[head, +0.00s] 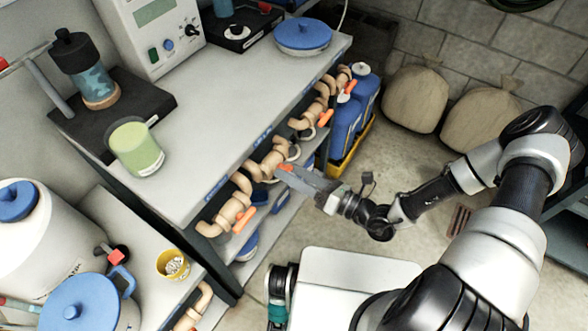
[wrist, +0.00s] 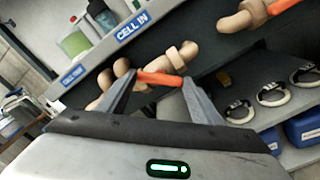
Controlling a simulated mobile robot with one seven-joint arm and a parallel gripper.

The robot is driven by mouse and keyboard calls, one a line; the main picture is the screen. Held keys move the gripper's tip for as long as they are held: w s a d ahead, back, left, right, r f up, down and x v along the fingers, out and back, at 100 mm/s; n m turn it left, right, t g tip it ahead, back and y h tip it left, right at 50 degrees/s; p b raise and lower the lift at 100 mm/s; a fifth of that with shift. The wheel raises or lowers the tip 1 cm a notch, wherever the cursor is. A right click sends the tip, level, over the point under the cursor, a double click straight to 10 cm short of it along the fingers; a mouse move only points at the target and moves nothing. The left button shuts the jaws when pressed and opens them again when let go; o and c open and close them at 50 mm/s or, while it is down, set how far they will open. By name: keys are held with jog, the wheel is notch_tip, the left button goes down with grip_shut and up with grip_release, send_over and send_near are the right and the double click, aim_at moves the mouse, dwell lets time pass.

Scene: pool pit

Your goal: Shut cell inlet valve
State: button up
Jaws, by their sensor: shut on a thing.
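My gripper (wrist: 160,82) is at the pipe run under the front edge of the bench. Its two fingers are closed on the orange valve handle (wrist: 158,78), one fingertip at each end of the bar. The handle sits on a tan valve and pipe (wrist: 178,57), below the blue "CELL IN" label (wrist: 133,27). In the wrist view the bar lies at an angle to the pipe. In the head view my gripper (head: 284,169) reaches the pipes from the right and hides most of this handle.
Other orange handles sit along the pipes, one nearer (head: 243,220) and one farther (head: 326,117). The bench (head: 205,165) carries a jar, a stirrer and a power unit. Blue canisters (head: 345,128) stand at its far end. Open floor lies to the right.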

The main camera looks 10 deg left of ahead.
jog(key=m+p, duration=0.2)
jog(key=m, duration=0.7)
jog(key=shift+m, duration=0.3)
dwell(0.5)
jog(key=o, duration=1.1)
jog(key=shift+c, duration=0.2)
jog(key=v, duration=1.7)
jog(key=shift+s+d, duration=0.2)
